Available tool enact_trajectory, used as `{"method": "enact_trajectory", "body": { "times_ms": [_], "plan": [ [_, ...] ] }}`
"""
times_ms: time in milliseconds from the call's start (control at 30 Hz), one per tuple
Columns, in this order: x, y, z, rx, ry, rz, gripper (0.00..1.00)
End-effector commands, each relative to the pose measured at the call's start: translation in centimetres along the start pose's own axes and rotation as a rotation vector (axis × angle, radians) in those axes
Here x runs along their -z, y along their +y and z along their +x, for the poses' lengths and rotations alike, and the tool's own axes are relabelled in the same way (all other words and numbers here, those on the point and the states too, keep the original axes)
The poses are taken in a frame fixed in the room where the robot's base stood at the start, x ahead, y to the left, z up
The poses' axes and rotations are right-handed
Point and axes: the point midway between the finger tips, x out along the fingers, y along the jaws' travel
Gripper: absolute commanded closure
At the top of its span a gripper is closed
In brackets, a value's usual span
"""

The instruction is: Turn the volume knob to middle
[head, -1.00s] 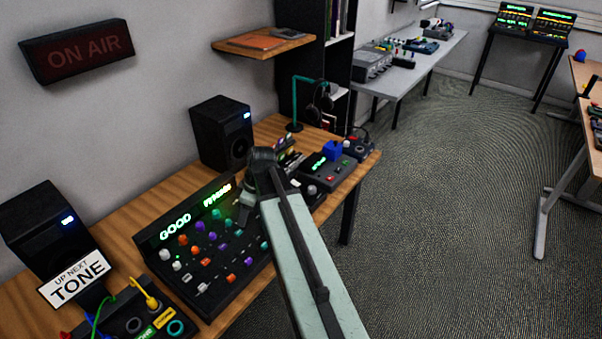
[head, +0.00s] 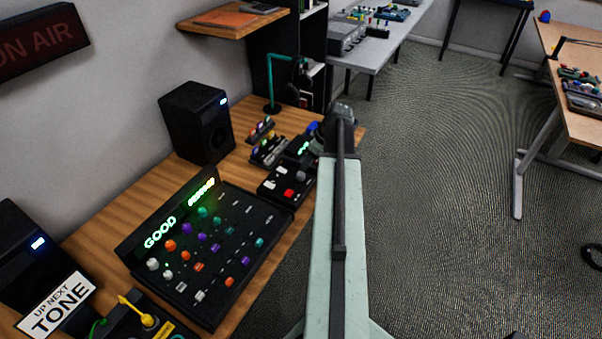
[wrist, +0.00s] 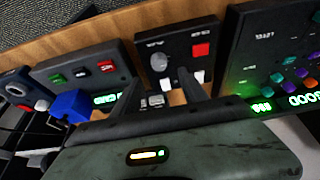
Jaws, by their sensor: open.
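A grey round knob (wrist: 158,62) stands on a small black panel (wrist: 178,38) with a red button and white switches in the wrist view. Its label is too small to read, so I cannot tell if it is the volume knob. The same panel shows in the head view (head: 268,188), left of my arm. My gripper (wrist: 161,88) is open, its two dark fingers spread toward this panel with nothing seen held between them. In the head view my arm's end (head: 343,112) is over the desk's far right end, and the fingertips are hidden.
A mixer (head: 218,250) with several coloured knobs and a lit GOOD display lies nearer on the desk. A box with green and red buttons (wrist: 82,72) and a blue block (wrist: 70,104) sit beside the panel. Speakers (head: 197,122) stand at the wall.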

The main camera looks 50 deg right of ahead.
Motion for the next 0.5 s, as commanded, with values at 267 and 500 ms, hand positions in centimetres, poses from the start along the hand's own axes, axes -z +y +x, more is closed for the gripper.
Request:
{"method": "enact_trajectory", "body": {
  "times_ms": [267, 500],
  "plan": [
    [-0.5, 0.2, 2.4, -0.002, 0.000, 0.004, 0.49],
    [-0.6, 0.2, 6.8, -0.002, 0.000, 0.004, 0.49]
  ]
}}
